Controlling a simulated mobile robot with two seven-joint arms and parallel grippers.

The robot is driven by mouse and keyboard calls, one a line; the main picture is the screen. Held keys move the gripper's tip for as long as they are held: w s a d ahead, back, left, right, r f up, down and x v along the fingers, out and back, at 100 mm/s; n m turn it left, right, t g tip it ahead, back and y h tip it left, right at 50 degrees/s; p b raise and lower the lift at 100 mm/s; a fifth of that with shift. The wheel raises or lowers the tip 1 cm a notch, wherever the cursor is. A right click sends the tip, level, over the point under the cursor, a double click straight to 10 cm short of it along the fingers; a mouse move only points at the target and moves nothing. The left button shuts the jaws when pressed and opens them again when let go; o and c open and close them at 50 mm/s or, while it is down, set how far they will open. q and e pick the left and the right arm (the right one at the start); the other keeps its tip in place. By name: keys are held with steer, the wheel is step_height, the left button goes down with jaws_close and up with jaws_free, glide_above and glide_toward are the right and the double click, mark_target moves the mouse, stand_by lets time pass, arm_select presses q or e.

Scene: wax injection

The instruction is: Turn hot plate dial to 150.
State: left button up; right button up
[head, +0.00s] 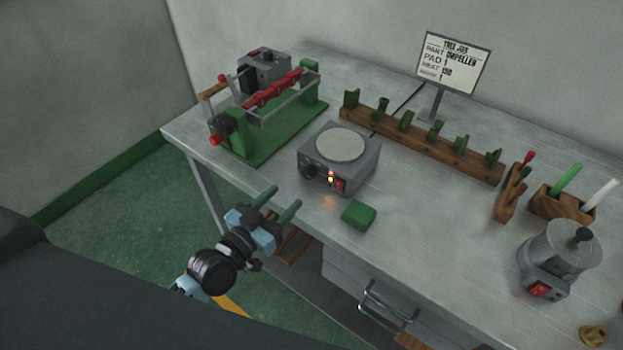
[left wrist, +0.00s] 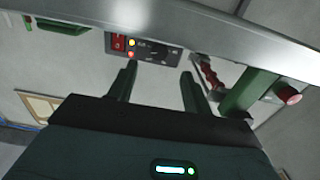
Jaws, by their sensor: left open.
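The hot plate (head: 340,157) is a grey box with a round pale top, standing near the front edge of the table. Its black dial (head: 311,171) is on the front face, left of a red switch (head: 339,185) and lit red and yellow lamps. In the left wrist view the hot plate's front panel (left wrist: 145,47) shows past the fingers; the dial's setting is too small to read. My left gripper (head: 278,201) is open and empty, in front of the table edge and short of the hot plate. My right gripper is not in view.
A green block (head: 358,214) lies in front of the hot plate. A green clamp machine (head: 262,110) stands to its left, a wooden rack (head: 420,143) behind right. A job sign (head: 453,63) reads heat 150. A metal pot (head: 558,255) stands far right.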

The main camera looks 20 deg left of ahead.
mark_target(306, 176)
arm_select(q)
steer(key=shift+x, duration=3.9)
steer(key=shift+c, duration=0.2)
